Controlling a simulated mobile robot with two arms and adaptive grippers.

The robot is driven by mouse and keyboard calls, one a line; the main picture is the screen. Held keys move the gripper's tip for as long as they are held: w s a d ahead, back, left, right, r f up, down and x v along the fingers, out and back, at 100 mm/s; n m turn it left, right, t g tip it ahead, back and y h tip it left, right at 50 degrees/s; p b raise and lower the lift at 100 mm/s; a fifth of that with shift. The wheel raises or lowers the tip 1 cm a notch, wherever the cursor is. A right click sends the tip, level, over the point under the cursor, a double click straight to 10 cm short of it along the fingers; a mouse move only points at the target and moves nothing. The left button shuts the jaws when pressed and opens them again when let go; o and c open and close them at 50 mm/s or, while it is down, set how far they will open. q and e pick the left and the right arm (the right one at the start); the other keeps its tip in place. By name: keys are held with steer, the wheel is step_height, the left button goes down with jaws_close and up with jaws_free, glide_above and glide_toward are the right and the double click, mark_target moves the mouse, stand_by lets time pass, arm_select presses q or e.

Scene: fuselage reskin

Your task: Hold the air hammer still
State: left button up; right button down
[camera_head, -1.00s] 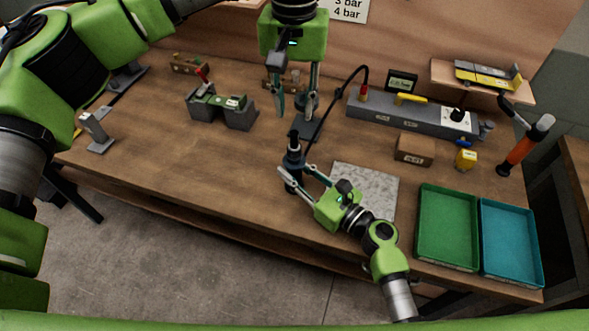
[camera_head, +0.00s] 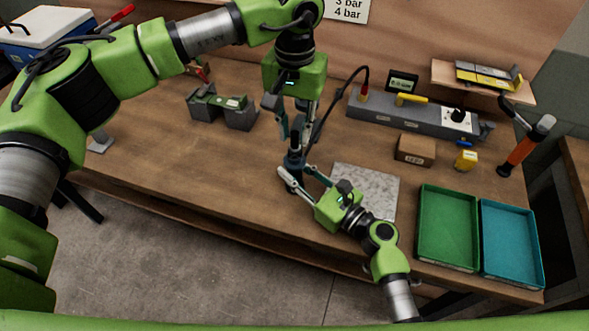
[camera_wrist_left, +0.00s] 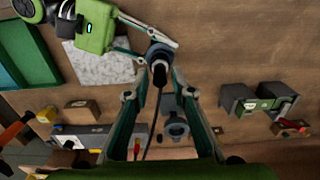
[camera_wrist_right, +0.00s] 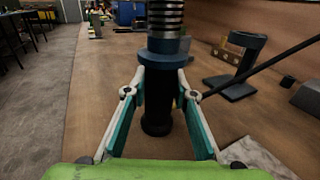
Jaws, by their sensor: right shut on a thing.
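The air hammer (camera_head: 294,160) is a dark upright cylinder with a blue-grey collar and a black hose, near the middle of the table. My right gripper (camera_head: 296,177) is shut around its lower body, one finger on each side. The right wrist view shows the air hammer (camera_wrist_right: 158,100) between the fingers. My left gripper (camera_head: 294,130) points down just above the hammer's top. In the left wrist view its fingers (camera_wrist_left: 160,85) are spread apart, with the hammer's top (camera_wrist_left: 160,70) between or just beyond them; contact cannot be told.
A dark stand (camera_wrist_right: 240,65) is close behind the hammer. A grey plate (camera_head: 375,185) lies to the right, then green (camera_head: 447,265) and teal (camera_head: 512,275) trays. A grey regulator bench (camera_head: 410,118) is at the back. A grey fixture (camera_head: 222,108) stands to the left.

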mark_target(295, 133)
arm_select(q)
steer(key=shift+f, duration=0.8)
jaws_close()
steer(key=shift+r, duration=1.8)
steer(key=shift+r, duration=1.45)
arm_select(e)
steer(key=c, duration=1.6)
jaws_free()
steer(key=shift+d, duration=0.1)
